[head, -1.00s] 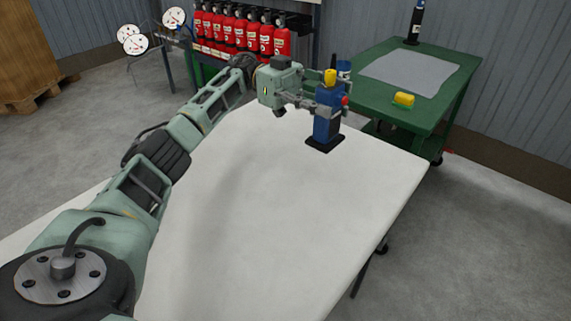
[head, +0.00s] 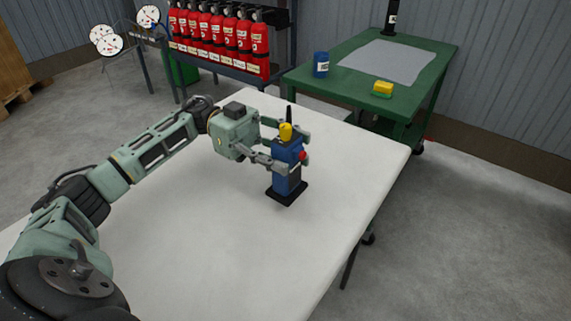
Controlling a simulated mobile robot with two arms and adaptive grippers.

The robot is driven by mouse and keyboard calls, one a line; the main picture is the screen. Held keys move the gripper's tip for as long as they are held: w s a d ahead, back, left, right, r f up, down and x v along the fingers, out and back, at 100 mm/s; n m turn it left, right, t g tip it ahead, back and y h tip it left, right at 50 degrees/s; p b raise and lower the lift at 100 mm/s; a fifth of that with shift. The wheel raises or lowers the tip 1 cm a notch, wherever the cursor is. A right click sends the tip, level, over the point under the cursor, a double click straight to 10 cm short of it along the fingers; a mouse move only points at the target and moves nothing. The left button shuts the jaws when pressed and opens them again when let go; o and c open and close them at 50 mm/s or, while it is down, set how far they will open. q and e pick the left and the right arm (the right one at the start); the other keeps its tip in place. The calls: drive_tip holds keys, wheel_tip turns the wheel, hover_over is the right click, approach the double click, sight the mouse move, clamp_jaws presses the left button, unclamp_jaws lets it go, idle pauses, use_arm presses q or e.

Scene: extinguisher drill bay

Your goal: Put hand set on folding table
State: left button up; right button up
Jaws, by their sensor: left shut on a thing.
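The hand set (head: 287,178) is a blue upright body with a black flat base, a yellow knob on top, a red button on its side and a short black antenna. My left gripper (head: 290,151) is shut on its upper body, with one finger on each side. The hand set is upright over the far part of the white folding table (head: 200,235). Its base looks at or very close to the tabletop; I cannot tell whether it touches. My right gripper is not in view.
The white tabletop around the hand set is clear. A green cart (head: 330,88) behind it carries a blue can (head: 321,64), a yellow block (head: 383,89), a grey sheet (head: 390,62) and a black cylinder (head: 391,18). Red extinguishers (head: 215,35) and round gauges (head: 107,42) stand at the back left.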

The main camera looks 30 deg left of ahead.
use_arm(q)
drive_tip(key=shift+f, duration=1.1)
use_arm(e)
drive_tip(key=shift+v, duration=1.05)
use_arm(q)
drive_tip(key=shift+f, duration=0.15)
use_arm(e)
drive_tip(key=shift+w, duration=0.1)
use_arm(q)
drive_tip(key=o, duration=1.6)
drive_tip(key=shift+c, duration=0.2)
drive_tip(key=shift+f, duration=0.1)
drive_tip(key=shift+a+r, duration=0.2)
drive_tip(key=shift+a, duration=0.15)
drive_tip(key=a, duration=0.6)
drive_tip(key=w+a, duration=0.1)
drive_tip(key=a, duration=0.3)
drive_tip(key=shift+a, duration=0.7)
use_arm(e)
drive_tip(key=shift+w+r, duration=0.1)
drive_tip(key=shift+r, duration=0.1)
